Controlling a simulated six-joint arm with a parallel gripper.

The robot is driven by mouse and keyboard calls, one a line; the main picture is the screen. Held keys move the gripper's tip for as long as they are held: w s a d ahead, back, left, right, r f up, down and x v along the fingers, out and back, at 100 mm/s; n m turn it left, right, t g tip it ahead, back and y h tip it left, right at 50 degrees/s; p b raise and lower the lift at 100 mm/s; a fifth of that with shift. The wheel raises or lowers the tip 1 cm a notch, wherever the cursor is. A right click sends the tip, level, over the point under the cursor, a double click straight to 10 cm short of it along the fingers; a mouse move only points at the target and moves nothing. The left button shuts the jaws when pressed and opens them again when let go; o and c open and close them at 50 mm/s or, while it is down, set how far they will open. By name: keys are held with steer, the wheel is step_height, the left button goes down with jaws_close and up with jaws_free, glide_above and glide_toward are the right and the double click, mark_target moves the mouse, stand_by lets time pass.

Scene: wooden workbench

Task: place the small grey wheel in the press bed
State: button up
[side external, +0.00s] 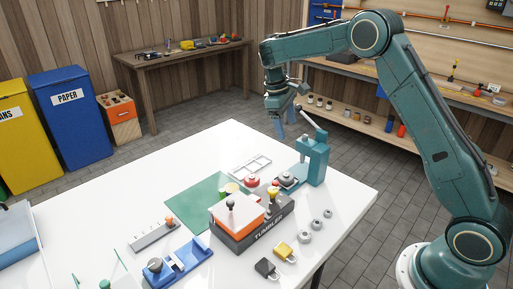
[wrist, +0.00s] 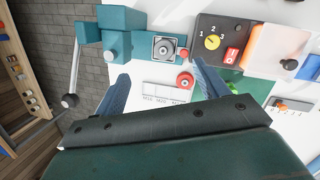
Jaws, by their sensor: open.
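Three grey wheels of graded size stand in a row near the table's right edge in the side view. The small grey wheel (side external: 328,213) is the one farthest back. The teal press (side external: 315,160) stands behind them, its bed (side external: 291,187) on its left side. A dark grey round piece shows at the bed; I cannot tell whether it is loose. The press (wrist: 117,45) and its bed (wrist: 153,61) also show in the wrist view; the grey wheels do not. My gripper (side external: 281,113) is open and empty, high above the table's far side, behind the press. Its fingers (wrist: 160,70) are spread wide.
The press lever (wrist: 72,80) sticks out with a black ball. A dark tumbler box (side external: 265,229) with an orange-and-white block stands left of the wheels. A red knob (side external: 251,181) and a white divided tray (side external: 250,167) lie left of the press. Two padlocks (side external: 285,251) lie in front.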

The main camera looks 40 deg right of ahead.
steer(key=s+a+r+m+t, duration=0.1)
steer(key=s+a+r+t, duration=0.1)
steer(key=s+r, duration=0.5)
steer(key=s+a+r+m+t, duration=0.1)
steer(key=s+a+r+t, duration=0.15)
steer(key=s+r, duration=0.45)
steer(key=s+a+f+t+y, duration=0.1)
steer(key=s+a, duration=0.2)
steer(key=s, duration=0.6)
steer(key=s+a+f+m+t+y, duration=0.1)
steer(key=s+a, duration=0.3)
steer(key=s, duration=0.6)
steer(key=shift+m+t, duration=0.3)
steer(key=shift+t, duration=0.15)
